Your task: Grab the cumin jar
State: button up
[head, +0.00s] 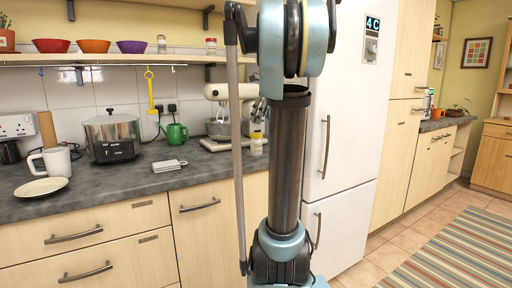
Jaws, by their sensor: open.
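A small jar with a pale lid and yellowish contents (256,143) stands upright on the grey counter, in front of the stand mixer and just left of my arm. Two more small jars stand on the upper shelf: one (161,44) right of the purple bowl and one (211,46) farther right. Their labels are too small to read, so I cannot tell which is the cumin jar. My arm rises through the middle of the head view, but my gripper is out of view.
The counter (100,190) also holds a white mug (55,161), a plate (41,187), a steel pot (112,136), a green watering can (174,132) and a cream stand mixer (222,98). A white fridge (350,110) stands right of the arm.

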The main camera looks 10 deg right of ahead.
jog(key=w+d+r+m, duration=0.1)
jog(key=w+r+m, duration=0.1)
jog(key=w, duration=0.1)
send_near(253, 143)
jog(key=shift+m, duration=0.3)
jog(key=w+f, duration=0.5)
jog(key=shift+w+a, duration=0.1)
jog(key=shift+a, duration=0.15)
jog(key=shift+s+x, duration=0.1)
jog(key=shift+x, duration=1.25)
jog(key=shift+s+x, duration=0.15)
jog(key=shift+x, duration=1.2)
jog(key=shift+d+f, duration=0.15)
jog(key=shift+d, duration=0.05)
jog(key=c, duration=1.2)
